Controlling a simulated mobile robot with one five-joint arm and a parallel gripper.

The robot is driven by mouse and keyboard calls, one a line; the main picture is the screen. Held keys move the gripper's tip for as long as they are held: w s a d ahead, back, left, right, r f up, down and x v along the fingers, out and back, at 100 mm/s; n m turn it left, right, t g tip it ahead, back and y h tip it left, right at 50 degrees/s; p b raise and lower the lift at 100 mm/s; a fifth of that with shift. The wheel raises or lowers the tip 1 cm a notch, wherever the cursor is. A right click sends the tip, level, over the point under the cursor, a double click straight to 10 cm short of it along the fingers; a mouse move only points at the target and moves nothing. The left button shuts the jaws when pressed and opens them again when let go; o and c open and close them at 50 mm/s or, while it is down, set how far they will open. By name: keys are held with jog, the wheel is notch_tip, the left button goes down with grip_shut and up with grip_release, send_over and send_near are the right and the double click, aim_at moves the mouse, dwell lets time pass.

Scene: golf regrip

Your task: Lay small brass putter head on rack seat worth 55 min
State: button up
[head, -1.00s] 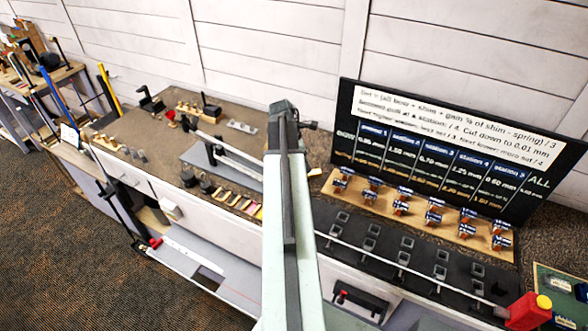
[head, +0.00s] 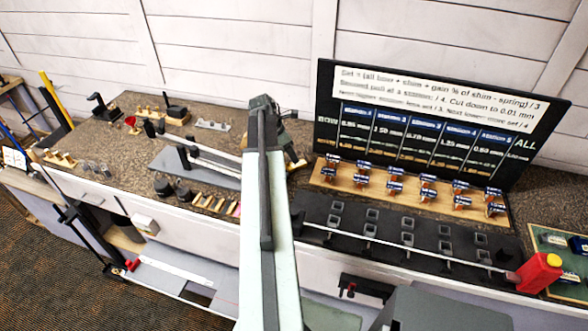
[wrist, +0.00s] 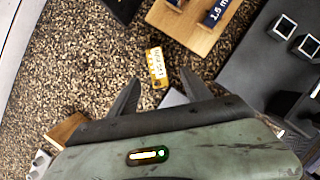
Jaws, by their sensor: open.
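My gripper (wrist: 160,87) is open and empty in the wrist view, its two dark fingers apart above the speckled bench top. A small yellow brass-coloured piece (wrist: 156,66) with a marked face lies on the bench just beyond and between the fingertips. I cannot tell for sure that it is the putter head. A row of small brass-coloured blocks (head: 215,203) sits on the bench left of my arm in the head view. A black rack (head: 390,262) with several square grey seats stands right of my arm; no minute values are readable on it.
A wooden board (head: 335,183) with several blue-labelled blocks lies behind the rack, and also shows in the wrist view (wrist: 180,35). A black sign (head: 322,110) stands behind it. A red container (head: 540,272) is at the rack's right end. A grey plate with rods (head: 165,160) lies left.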

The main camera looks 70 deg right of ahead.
aim_at(296, 166)
jog(key=b+x, duration=0.4)
jog(key=x, duration=0.1)
jog(key=b+x, duration=0.2)
jog(key=shift+w+d+f, duration=0.25)
jog(key=shift+f, duration=0.05)
jog(key=shift+r, duration=0.2)
grip_shut()
